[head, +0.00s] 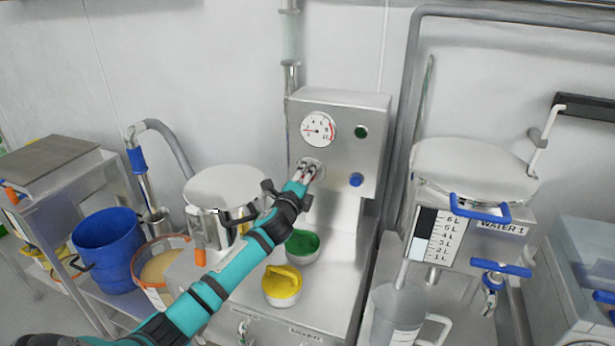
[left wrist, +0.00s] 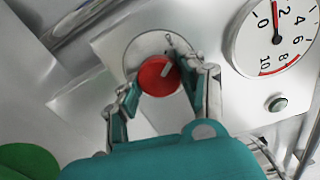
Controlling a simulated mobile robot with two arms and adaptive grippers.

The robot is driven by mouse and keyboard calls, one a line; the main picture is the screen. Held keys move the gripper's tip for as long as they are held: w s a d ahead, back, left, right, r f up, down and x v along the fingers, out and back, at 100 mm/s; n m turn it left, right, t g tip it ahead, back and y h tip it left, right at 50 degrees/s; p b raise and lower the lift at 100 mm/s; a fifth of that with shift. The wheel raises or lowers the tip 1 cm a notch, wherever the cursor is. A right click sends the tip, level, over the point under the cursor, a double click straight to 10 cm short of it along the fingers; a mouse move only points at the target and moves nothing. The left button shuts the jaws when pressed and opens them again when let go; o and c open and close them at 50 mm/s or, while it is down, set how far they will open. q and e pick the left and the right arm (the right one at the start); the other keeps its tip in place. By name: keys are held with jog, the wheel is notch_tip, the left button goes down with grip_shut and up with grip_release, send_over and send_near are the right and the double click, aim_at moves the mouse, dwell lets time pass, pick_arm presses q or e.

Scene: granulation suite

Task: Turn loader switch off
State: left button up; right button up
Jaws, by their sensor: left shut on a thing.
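The loader switch is a red round knob (left wrist: 154,78) with a white mark, on a round plate of the steel control panel (head: 345,115). In the left wrist view the mark points up and to the right. My left gripper (head: 306,171) reaches up to the panel below the gauge and is shut on the red knob. Its two fingers sit on either side of the knob in the left wrist view (left wrist: 165,82). In the head view the fingers mostly hide the knob. My right gripper is not in view.
A round pressure gauge (head: 319,129), a green button (head: 361,132) and a blue button (head: 356,180) are on the same panel. Below my arm are a green-topped valve (head: 302,243) and a yellow one (head: 282,284). A steel pot (head: 225,187) stands left, a water tank (head: 476,172) right.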

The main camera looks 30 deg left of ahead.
pick_arm(q)
jog(key=shift+n, duration=0.9)
jog(key=o, duration=1.2)
jog(key=v, duration=1.2)
jog(key=shift+f, duration=0.1)
